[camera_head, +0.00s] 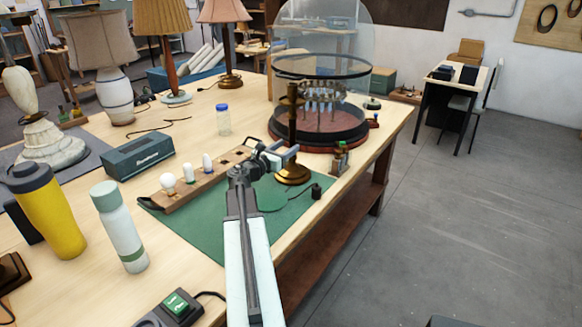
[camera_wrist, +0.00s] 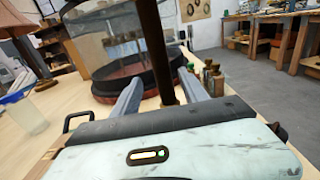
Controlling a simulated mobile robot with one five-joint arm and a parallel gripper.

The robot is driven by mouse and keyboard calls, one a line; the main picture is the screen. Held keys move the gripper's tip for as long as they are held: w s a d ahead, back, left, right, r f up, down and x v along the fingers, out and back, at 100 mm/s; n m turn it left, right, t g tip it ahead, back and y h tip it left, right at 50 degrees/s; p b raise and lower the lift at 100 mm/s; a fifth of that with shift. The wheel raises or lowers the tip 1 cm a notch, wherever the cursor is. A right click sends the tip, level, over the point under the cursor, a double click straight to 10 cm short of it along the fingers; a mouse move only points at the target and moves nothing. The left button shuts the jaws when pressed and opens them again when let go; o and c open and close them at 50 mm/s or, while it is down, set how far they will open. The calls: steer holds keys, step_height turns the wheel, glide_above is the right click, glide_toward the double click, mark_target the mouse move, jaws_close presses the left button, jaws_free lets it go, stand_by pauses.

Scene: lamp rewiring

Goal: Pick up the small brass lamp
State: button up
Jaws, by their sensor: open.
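The small brass lamp (camera_head: 292,132) stands upright on the green mat near the table's right edge. It has a dark slim stem and a round, shiny brass base. My gripper (camera_head: 282,155) is at the lower part of the stem, just above the base. In the wrist view the stem (camera_wrist: 153,45) rises between the two grey fingers of my gripper (camera_wrist: 160,88). The fingers are open, one on each side of the stem. The lamp's base is hidden in the wrist view.
A glass dome on a dark red base (camera_head: 325,135) stands close behind the lamp. A wooden holder with bulbs (camera_head: 190,188) lies left of my gripper. A small bottle (camera_head: 340,158) and a black plug (camera_head: 316,191) are to the right. A clear jar (camera_head: 223,122) stands farther left.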

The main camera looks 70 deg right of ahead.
steer(key=x, duration=0.6)
steer(key=shift+s, duration=0.3)
steer(key=shift+r, duration=0.1)
jaws_close()
steer(key=shift+s, duration=0.1)
stand_by(0.8)
